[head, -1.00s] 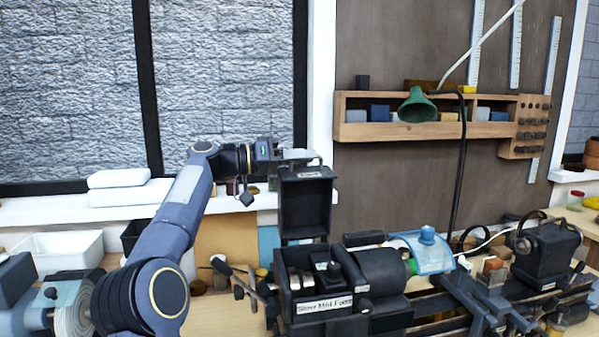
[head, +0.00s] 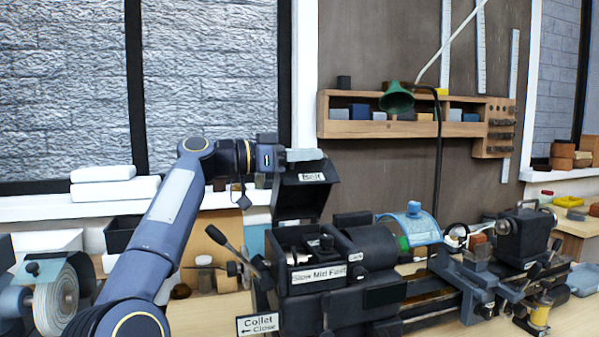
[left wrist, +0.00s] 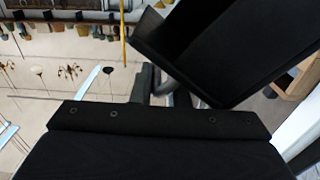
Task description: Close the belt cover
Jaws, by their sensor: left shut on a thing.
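The belt cover (head: 297,201) is a black, box-like lid with a white "Belt" label near its top edge. My left gripper (head: 304,156) is shut on the cover's upper edge. Its fingertips are partly hidden there. In the left wrist view dark panels fill much of the picture; I cannot tell which of them is the cover. My right gripper is in neither view.
A "Collet Close" sign (head: 258,325) and a lever (head: 222,238) are at the headstock's left. A blue clear guard (head: 412,228) stands to its right. A wooden shelf (head: 350,128) and green lamp (head: 396,98) are behind.

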